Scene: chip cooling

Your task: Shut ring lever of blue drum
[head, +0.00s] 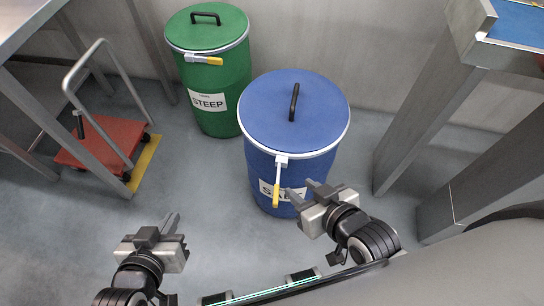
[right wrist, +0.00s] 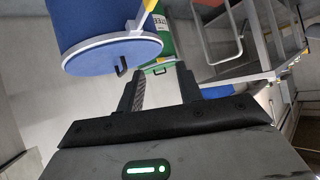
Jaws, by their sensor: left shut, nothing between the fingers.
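The blue drum (head: 260,165) stands upright with its blue lid (head: 270,105) on and a pale ring around the rim. Its ring lever (head: 277,190), with a yellow grip, hangs down from the ring's front, away from the rim. My right gripper (head: 300,188) is open and empty, just right of the lever's lower end; contact cannot be judged. The right wrist view shows its spread fingers (right wrist: 160,88), the blue lid (right wrist: 112,55) and part of the yellow lever (right wrist: 149,5). My left gripper (head: 174,218) is shut and empty, low on the left, apart from the drum.
A green drum (head: 225,90) labelled STEEP stands behind left, its yellow-tipped lever (head: 205,60) lying along the ring. A red cart (head: 105,140) is at the left beside a metal table (head: 30,20). A metal stand (head: 430,95) is at the right. Floor left of the blue drum is clear.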

